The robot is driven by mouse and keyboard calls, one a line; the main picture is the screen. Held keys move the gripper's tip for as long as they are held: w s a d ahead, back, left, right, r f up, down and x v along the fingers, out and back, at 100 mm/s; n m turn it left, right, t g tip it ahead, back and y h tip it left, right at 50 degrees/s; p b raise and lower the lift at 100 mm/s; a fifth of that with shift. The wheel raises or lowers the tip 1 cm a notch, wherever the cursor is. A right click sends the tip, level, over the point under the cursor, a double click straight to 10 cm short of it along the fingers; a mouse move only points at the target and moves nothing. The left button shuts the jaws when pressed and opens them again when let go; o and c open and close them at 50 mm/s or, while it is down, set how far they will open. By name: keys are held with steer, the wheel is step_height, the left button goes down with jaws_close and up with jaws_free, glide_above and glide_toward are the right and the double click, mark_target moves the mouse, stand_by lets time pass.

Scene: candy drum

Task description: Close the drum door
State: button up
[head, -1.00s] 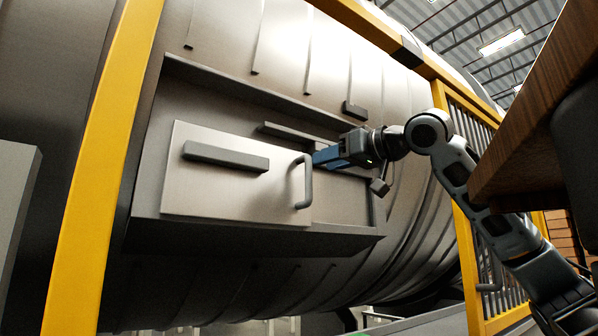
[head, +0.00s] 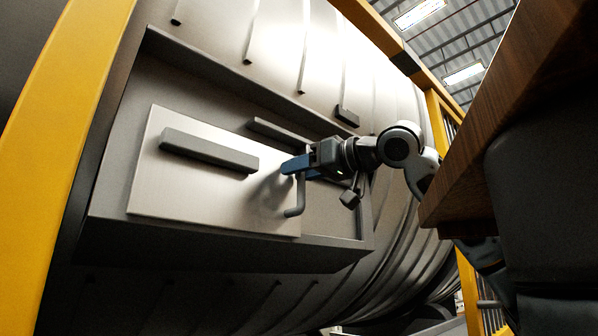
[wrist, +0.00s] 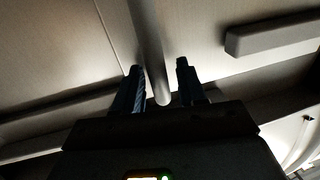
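The drum door (head: 200,195) is a pale flat panel in the drum's recessed frame, with a darker surface beside its right edge. Its grey handle (head: 298,200) stands near that right edge. My gripper (head: 288,166) has blue fingers and is at the handle's upper part in the head view. In the wrist view the handle bar (wrist: 148,45) runs between the two fingers of my gripper (wrist: 159,72), with a gap showing on either side. The fingers are open around the bar. The handle's lower end hides part of the door behind it.
A dark bar (head: 208,150) is fixed across the door, and another bar (head: 285,135) is on the frame right of it. A yellow post (head: 65,110) stands at left. A wooden board (head: 480,120) juts in at right.

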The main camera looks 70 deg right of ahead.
jaws_close()
steer(key=shift+d, duration=0.1)
stand_by(0.3)
steer(key=s+d+p, duration=0.4)
steer(key=s+d, duration=0.3)
steer(key=d, duration=0.5)
steer(key=shift+s+d, duration=0.15)
steer(key=shift+s, duration=0.2)
steer(key=shift+o, duration=0.3)
jaws_free()
